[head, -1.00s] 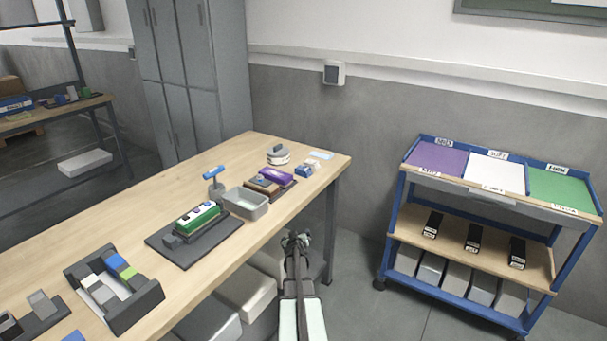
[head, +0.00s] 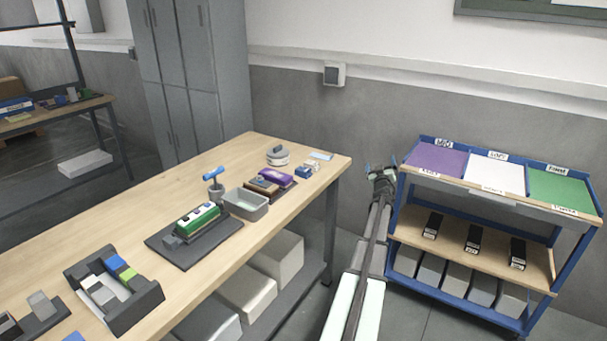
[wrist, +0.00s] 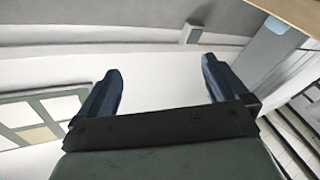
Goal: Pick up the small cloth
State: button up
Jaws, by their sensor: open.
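A small light-blue flat piece, which looks like the small cloth (head: 321,156), lies at the far right corner of the wooden workbench (head: 130,217) in the head view. My gripper (head: 380,168) is in the air to the right of the bench, just left of the blue cart, apart from the cloth. In the wrist view my gripper (wrist: 160,85) has its two dark blue fingers spread wide with nothing between them. The cloth is not recognisable in the wrist view.
Near the cloth stand a small blue-and-white item (head: 304,171), a round grey-white object (head: 278,155) and a tray with brown and purple blocks (head: 283,192). A grey bin (head: 246,211) is nearer. The blue cart (head: 393,222) stands close to my gripper.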

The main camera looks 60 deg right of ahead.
jog(key=w+d+r+m+g+y, duration=0.3)
jog(key=w+d+m+g, duration=0.3)
jog(key=m+g+y, duration=0.2)
jog(key=m+y, duration=0.2)
jog(key=y, duration=0.9)
send_near(303, 170)
jog(key=f, duration=0.2)
jog(key=d+f, duration=0.1)
jog(key=f, duration=0.1)
jog(key=shift+f, duration=0.2)
jog(key=shift+w+d+f, duration=0.1)
jog(key=shift+d+f, duration=0.05)
jog(key=shift+f, duration=0.7)
jog(key=shift+d+f, duration=0.15)
jog(key=shift+f, duration=0.7)
jog(key=shift+w+d+f, duration=0.1)
jog(key=shift+d+f, duration=0.1)
jog(key=shift+f, duration=0.65)
jog(key=shift+c, duration=0.3)
